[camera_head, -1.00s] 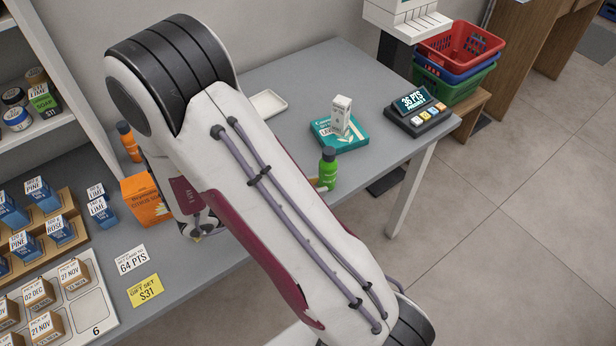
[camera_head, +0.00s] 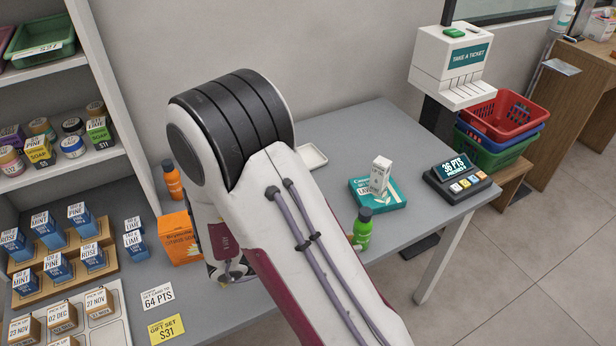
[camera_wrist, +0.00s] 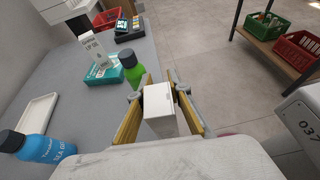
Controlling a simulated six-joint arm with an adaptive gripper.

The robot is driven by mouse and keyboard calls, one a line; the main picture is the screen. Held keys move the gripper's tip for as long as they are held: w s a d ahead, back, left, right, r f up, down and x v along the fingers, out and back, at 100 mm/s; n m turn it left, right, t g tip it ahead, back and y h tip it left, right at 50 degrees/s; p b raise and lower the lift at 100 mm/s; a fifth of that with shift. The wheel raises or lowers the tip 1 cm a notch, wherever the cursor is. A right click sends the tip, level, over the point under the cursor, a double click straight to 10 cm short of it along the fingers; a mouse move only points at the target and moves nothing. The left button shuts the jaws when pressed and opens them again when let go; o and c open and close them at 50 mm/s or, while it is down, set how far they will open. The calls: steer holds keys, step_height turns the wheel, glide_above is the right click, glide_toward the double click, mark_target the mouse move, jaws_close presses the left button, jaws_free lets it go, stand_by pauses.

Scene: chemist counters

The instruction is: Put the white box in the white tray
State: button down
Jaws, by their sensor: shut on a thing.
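A white box (camera_wrist: 160,103) is held between the two yellowish fingers of my gripper (camera_wrist: 160,98) in the wrist view. My gripper is shut on it, and the box's top face and one side show. In the head view my arm hides the held box. The white tray (camera_wrist: 37,122) lies on the grey counter at the left of the wrist view, apart from my gripper. It looks empty where it shows. In the head view the tray (camera_head: 313,157) is partly behind my arm.
A green bottle (camera_head: 362,229) and a teal box (camera_head: 393,196) with another whitish box (camera_head: 380,174) on it stand right of my arm. A blue bottle (camera_wrist: 38,147) is near the tray. An orange box (camera_head: 179,238) stands left.

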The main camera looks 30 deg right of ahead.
steer(key=shift+r, duration=8.5)
steer(key=w+d+n+t+y, duration=0.1)
steer(key=w+d+n+t, duration=0.25)
steer(key=w, duration=1.05)
steer(key=w+d+n+t+y, duration=0.2)
steer(key=w+d+n+t, duration=0.15)
steer(key=w, duration=1.15)
steer(key=w+d+n+t+y, duration=0.1)
steer(key=w+d+n+t, duration=0.25)
steer(key=w, duration=1.05)
step_height(320, 180, down, 11)
steer(key=d, duration=0.1)
steer(key=shift+w+m, duration=0.35)
steer(key=shift+f, duration=0.1)
step_height(320, 180, down, 6)
steer(key=shift+f, duration=0.1)
